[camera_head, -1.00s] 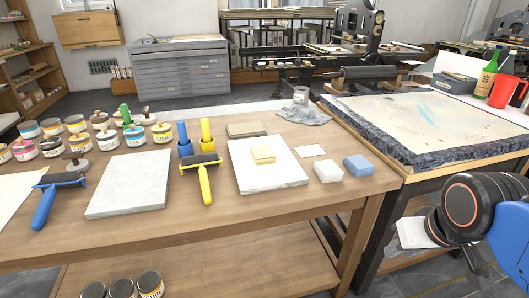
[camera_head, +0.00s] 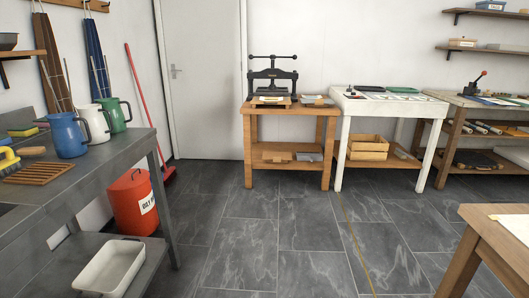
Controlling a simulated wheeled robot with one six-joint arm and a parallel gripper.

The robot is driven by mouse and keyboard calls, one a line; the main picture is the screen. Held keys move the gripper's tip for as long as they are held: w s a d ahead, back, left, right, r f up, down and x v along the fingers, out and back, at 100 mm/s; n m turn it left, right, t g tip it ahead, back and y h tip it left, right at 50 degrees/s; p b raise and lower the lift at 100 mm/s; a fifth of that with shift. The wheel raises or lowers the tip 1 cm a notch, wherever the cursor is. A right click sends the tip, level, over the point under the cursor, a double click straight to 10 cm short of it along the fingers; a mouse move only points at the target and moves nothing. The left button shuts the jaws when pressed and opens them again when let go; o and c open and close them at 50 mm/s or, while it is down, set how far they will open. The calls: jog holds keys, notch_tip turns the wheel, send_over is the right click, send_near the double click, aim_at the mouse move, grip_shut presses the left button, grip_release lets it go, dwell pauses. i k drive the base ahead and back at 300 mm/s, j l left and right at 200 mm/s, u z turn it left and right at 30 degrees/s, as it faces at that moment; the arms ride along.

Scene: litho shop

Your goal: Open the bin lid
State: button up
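A red cylindrical bin (camera_head: 132,203) with a white label, partly readable as "OILY", stands on the floor at the left. Its red lid (camera_head: 129,180) is on top and looks shut. My gripper is not in this view.
The grey bench (camera_head: 60,185) at left carries jugs, with a white tray (camera_head: 110,268) on its lower shelf. A red-handled broom (camera_head: 150,110) leans beside the door (camera_head: 200,80). A press table (camera_head: 290,113) stands behind. The tiled floor (camera_head: 255,230) in the middle is clear.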

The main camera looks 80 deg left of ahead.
aim_at(126, 174)
jog(key=i+j+u, duration=0.1)
jog(key=j+u, duration=0.3)
jog(key=i+j+u, duration=0.1)
jog(key=j+u, duration=0.25)
jog(key=i+j+u, duration=0.15)
jog(key=u, duration=0.25)
jog(key=i+j+u, duration=0.2)
jog(key=j+u, duration=0.15)
jog(key=i+j+u, duration=0.55)
jog(key=i+u, duration=0.2)
jog(key=u, duration=0.15)
jog(key=i+u, duration=0.9)
jog(key=i+l+u, duration=0.3)
jog(key=u, duration=0.15)
jog(key=i+l+u, duration=0.95)
jog(key=u, duration=0.25)
jog(key=l, duration=0.1)
